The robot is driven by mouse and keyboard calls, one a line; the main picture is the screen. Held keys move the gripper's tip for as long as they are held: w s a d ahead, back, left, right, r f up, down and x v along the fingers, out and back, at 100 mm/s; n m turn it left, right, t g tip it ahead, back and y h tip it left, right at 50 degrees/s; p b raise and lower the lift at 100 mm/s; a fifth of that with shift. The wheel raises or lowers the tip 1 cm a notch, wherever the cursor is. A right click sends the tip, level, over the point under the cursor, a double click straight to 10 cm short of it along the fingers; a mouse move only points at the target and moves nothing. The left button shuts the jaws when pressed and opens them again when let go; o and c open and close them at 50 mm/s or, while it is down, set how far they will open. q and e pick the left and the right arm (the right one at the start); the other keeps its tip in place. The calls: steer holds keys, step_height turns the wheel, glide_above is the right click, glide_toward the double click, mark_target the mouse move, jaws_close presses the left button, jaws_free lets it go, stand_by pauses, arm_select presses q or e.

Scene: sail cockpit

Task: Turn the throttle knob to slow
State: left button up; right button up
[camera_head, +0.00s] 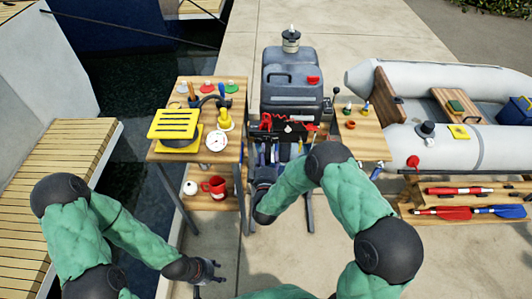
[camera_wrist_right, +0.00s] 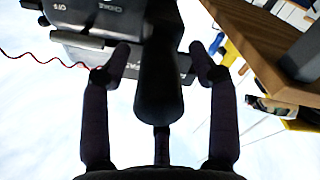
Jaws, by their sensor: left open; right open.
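The grey outboard motor (camera_head: 291,75) stands at the middle back in the head view, with a dark front panel and a red part below its cowl. My right gripper (camera_head: 264,176) is below its front. In the right wrist view, my right gripper (camera_wrist_right: 160,62) is open, its fingers on either side of a long black rounded handle or knob (camera_wrist_right: 158,90). I cannot tell whether they touch it. A dark panel (camera_wrist_right: 90,22) with upside-down "OFF" and "CHOKE" lettering is behind; another label is partly hidden by the fingers. My left gripper (camera_head: 205,270) is open and empty, low over the ground.
A wooden table (camera_head: 160,152) at left holds a yellow grille, a gauge and tools. A wooden side shelf (camera_head: 365,150) is right of the motor; a wooden edge (camera_wrist_right: 260,50) is close in the right wrist view. A red coiled cord (camera_wrist_right: 40,60) hangs left. A grey inflatable boat (camera_head: 440,150) lies right.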

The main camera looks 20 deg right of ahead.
steer(key=v, duration=1)
steer(key=shift+s, duration=0.35)
steer(key=shift+a, duration=0.1)
step_height(320, 180, down, 14)
steer(key=s+a+m+g+y, duration=0.25)
steer(key=m+g+y, duration=0.2)
steer(key=g, duration=0.35)
steer(key=s+a+f+m+g+y, duration=0.1)
steer(key=s+f+m+g+y, duration=0.1)
steer(key=s, duration=0.7)
steer(key=s+f+m+g+y, duration=0.2)
steer(key=s+f+g, duration=0.2)
steer(key=s+g, duration=0.3)
steer(key=shift+s+a, duration=0.35)
steer(key=shift+s, duration=0.65)
steer(key=shift+y, duration=0.25)
